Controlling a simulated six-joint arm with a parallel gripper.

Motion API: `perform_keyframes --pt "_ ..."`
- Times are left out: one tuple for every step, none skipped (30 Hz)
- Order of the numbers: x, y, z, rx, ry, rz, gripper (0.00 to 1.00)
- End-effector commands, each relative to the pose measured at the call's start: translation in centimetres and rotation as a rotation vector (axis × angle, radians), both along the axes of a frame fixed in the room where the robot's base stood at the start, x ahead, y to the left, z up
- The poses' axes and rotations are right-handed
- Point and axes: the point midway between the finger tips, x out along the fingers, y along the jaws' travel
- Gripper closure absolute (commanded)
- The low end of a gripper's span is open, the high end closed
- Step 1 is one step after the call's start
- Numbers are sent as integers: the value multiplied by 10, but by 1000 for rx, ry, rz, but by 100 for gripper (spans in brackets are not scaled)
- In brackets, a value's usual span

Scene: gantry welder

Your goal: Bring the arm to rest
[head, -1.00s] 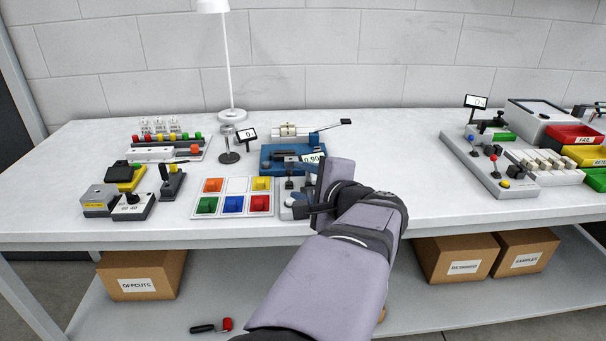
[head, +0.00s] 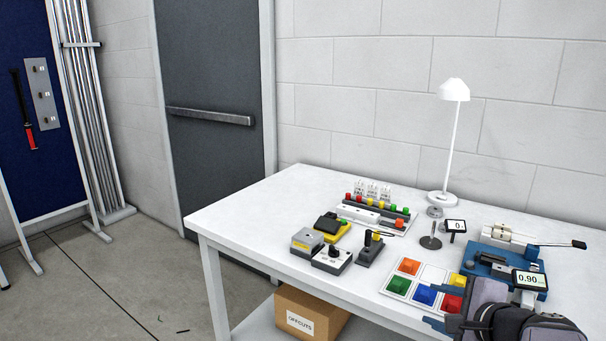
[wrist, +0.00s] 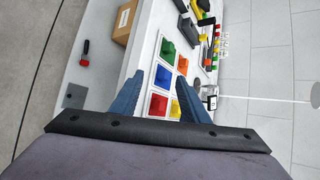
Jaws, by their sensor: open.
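My gripper (wrist: 160,85) is in the wrist view with its two blue fingers spread apart and nothing between them. In the head view my gripper (head: 436,318) is at the lower right, over the front edge of the table by the colour tray. The gripper's body and my wrist hide part of that tray and the table behind. The colour tray (head: 420,295) holds orange, yellow, green, blue and red blocks; it also shows between and beyond the fingers in the wrist view (wrist: 171,69).
The white table (head: 240,215) carries a blue fixture (head: 490,262) reading 0.90, small control boxes (head: 331,260), a row of coloured buttons (head: 375,210) and a tall white lamp (head: 452,130). A box marked OFFCUTS (head: 310,318) sits below. The table's left end is clear.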

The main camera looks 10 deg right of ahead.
Motion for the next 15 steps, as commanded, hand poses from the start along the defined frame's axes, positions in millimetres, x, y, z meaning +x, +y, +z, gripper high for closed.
perform_keyframes --pt "9 29 -10 5 46 86 59" --pt "12 43 -19 0 76 135 59" --pt "13 64 -32 -17 121 207 59" --pt "11 80 -45 -39 160 271 59" --pt "8 96 -59 -67 201 338 59" --pt "1 116 -78 -115 256 438 59" --pt "-6 130 -92 -155 298 515 59" --pt "-13 143 -106 -202 338 600 59" --pt "-25 159 -124 -265 389 714 59" --pt "-34 170 -136 -314 423 799 59" --pt "-44 179 -147 -362 454 880 59" --pt "-55 189 -160 -424 490 985 59" --pt "-64 194 -168 -468 514 1058 59" --pt "-71 198 -176 -510 535 1125 59" --pt "-80 203 -184 -562 557 1209 59"
